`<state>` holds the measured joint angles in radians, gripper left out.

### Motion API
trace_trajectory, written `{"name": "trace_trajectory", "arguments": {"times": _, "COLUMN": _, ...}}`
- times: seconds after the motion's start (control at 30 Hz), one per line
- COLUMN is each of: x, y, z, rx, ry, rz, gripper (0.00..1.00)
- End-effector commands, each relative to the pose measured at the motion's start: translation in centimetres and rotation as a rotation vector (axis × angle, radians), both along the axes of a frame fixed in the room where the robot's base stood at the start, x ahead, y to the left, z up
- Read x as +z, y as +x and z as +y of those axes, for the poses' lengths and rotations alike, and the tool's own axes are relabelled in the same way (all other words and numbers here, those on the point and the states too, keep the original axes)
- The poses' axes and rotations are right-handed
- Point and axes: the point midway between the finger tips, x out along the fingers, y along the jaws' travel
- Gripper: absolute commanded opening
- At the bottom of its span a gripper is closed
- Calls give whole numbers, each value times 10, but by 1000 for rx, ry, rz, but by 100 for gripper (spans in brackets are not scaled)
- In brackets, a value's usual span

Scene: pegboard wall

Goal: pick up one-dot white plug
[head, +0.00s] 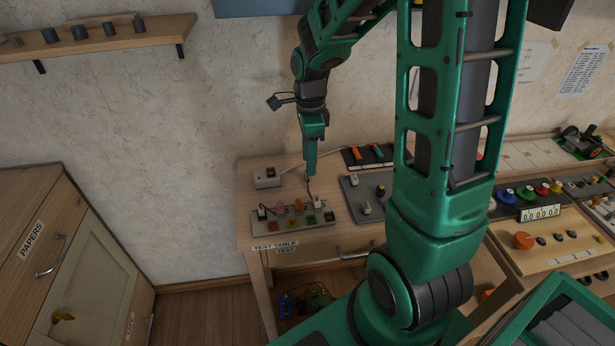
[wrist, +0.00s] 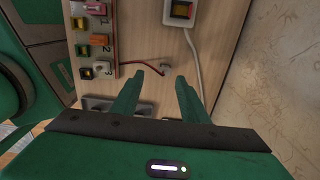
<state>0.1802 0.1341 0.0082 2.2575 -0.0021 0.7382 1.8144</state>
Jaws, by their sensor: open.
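A small pale plug (wrist: 166,70) rests on the wooden test table in the wrist view, at the end of a dark red lead; its dots are too small to read. My gripper (wrist: 161,84) is open, with its fingertips on either side of the plug's near side and nothing clearly held. In the head view my gripper (head: 310,174) points down over the table, with the plug (head: 308,181) just below the tips. Another white plug (head: 317,203) stands in the grey socket strip (head: 285,222); the lead runs from it. I cannot tell which plug has one dot.
A white switch box (head: 267,178) with a cable stands at the table's back left. A dark tray (head: 366,156) with coloured pieces lies behind, and a grey plate (head: 353,197) with pale plugs lies to the right. The socket strip also shows in the wrist view (wrist: 107,45).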

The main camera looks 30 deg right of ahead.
Motion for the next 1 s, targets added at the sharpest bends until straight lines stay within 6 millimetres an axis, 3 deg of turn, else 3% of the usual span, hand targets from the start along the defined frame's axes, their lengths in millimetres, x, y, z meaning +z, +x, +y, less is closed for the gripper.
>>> {"name": "trace_trajectory", "arguments": {"times": 0.4, "x": -48, "y": 7, "z": 0, "rx": 0, "ry": -1, "rz": 1, "gripper": 41}}
{"name": "trace_trajectory", "arguments": {"times": 0.7, "x": -52, "y": 8, "z": 0, "rx": 1, "ry": 0, "rz": -1, "gripper": 41}}
{"name": "trace_trajectory", "arguments": {"times": 0.9, "x": -52, "y": 8, "z": 0, "rx": 1, "ry": 0, "rz": -1, "gripper": 0}}
{"name": "trace_trajectory", "arguments": {"times": 1.0, "x": -52, "y": 8, "z": 0, "rx": 1, "ry": 0, "rz": -1, "gripper": 0}}
